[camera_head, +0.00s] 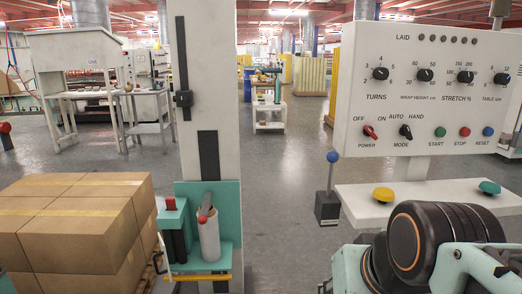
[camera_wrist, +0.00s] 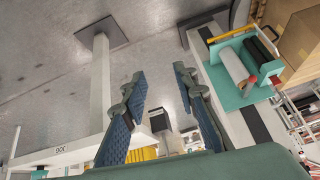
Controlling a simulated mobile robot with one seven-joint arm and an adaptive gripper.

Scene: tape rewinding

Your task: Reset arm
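My gripper (camera_wrist: 159,76) shows in the wrist view with its two blue ridged fingers apart and nothing between them. Grey floor and a white post (camera_wrist: 97,95) lie beyond the fingers. In the head view my arm is folded at the bottom right, in front of the control panel (camera_head: 430,90), and its fingers are not visible there. The panel carries black knobs, a red power switch (camera_head: 370,132), and green, red and blue buttons.
A white ledge (camera_head: 430,200) with yellow and teal buttons sits below the panel. A blue-knobbed lever (camera_head: 332,158) stands to its left. The white mast holds a teal carriage with a film roll (camera_head: 209,240). Stacked cartons (camera_head: 70,225) stand left. Floor between mast and lever is clear.

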